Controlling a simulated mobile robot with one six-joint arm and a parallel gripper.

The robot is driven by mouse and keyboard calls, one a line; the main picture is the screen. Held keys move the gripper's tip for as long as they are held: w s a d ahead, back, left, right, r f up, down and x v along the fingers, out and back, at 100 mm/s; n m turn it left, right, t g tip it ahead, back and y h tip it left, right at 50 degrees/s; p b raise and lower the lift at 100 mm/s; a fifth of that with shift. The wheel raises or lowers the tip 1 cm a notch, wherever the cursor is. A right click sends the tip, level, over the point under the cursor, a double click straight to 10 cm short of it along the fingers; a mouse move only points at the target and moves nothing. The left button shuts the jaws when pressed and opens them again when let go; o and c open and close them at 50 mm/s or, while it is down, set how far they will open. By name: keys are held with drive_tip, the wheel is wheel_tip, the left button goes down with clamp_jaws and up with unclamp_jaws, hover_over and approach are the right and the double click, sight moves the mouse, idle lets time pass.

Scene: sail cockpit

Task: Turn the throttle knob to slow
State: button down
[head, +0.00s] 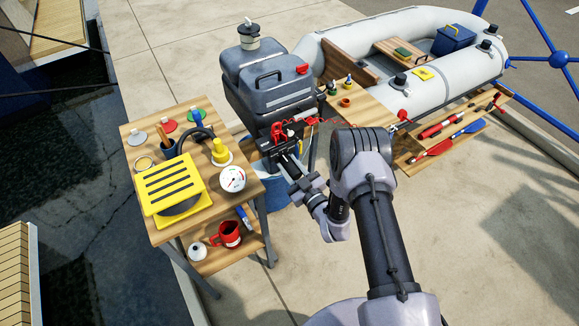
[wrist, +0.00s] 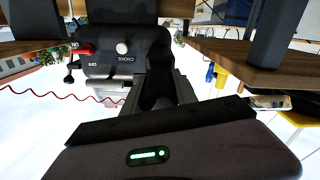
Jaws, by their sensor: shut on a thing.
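The grey outboard motor (head: 268,88) stands at the centre of the head view, with a black control panel (head: 268,150) low on its front. My gripper (head: 286,157) is at this panel, its fingers against the front. In the wrist view the panel (wrist: 105,65) fills the upper middle, with a white choke knob (wrist: 123,47) and a red switch (wrist: 86,50) between ON and OFF marks. My gripper (wrist: 158,88) is right of these, shut on a dark part that I take to be the throttle knob. The knob's pointer and its slow mark are hidden.
A red coiled cord (wrist: 50,95) hangs beside the panel. A grey inflatable boat (head: 400,50) lies behind at right.

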drive_tip(key=n+b, duration=0.2)
drive_tip(key=n, duration=0.3)
drive_tip(key=shift+f+n, duration=0.1)
drive_tip(key=shift+n, duration=0.5)
drive_tip(key=c, duration=1)
unclamp_jaws()
drive_tip(key=shift+o, duration=0.2)
drive_tip(key=p+v, duration=0.3)
drive_tip(key=v, duration=1.4)
drive_tip(key=shift+s+p, duration=0.2)
drive_tip(key=shift+p, duration=0.1)
drive_tip(key=shift+d, duration=0.15)
